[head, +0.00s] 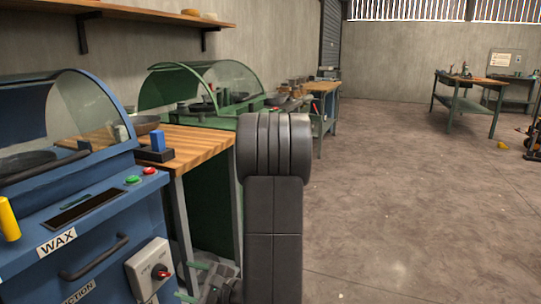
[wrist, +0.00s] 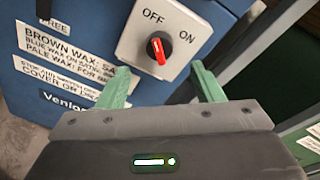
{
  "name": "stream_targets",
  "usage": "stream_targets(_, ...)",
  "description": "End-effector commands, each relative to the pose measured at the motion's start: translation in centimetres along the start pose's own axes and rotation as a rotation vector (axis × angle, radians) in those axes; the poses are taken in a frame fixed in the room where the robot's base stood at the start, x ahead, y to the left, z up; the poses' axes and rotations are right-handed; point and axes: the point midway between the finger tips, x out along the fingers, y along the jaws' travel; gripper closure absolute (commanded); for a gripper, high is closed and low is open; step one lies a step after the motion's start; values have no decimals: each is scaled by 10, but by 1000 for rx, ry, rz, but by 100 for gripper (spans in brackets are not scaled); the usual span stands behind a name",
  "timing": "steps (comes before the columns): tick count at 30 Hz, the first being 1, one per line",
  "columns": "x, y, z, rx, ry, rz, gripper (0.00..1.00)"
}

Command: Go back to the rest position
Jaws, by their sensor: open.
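My gripper (wrist: 161,72) is open, with its two green fingers spread apart and nothing between them. In the wrist view it faces the off/on switch box (wrist: 182,22) on the blue machine, and the red-tipped knob (wrist: 158,50) shows between the fingers. I cannot tell from this view how far the fingertips are from the box. In the head view my gripper (head: 193,282) is low, just right of the same switch box, partly hidden behind my dark arm. The knob's red mark points down and slightly right in the wrist view.
The blue machine (head: 95,225) labelled WAX stands close on the left. A wooden-topped bench (head: 195,143) with a blue block (head: 158,140) and a bowl stands beside it, and a green hooded machine (head: 215,120) behind.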

Motion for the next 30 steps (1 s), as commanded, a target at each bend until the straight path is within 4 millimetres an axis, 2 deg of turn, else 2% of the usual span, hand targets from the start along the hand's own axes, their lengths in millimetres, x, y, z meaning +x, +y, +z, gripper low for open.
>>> stream_targets(15, 84, 2, 0, -2, -3, 3, 40)
stream_targets(30, 80, -4, 3, 319, -22, 35, 40)
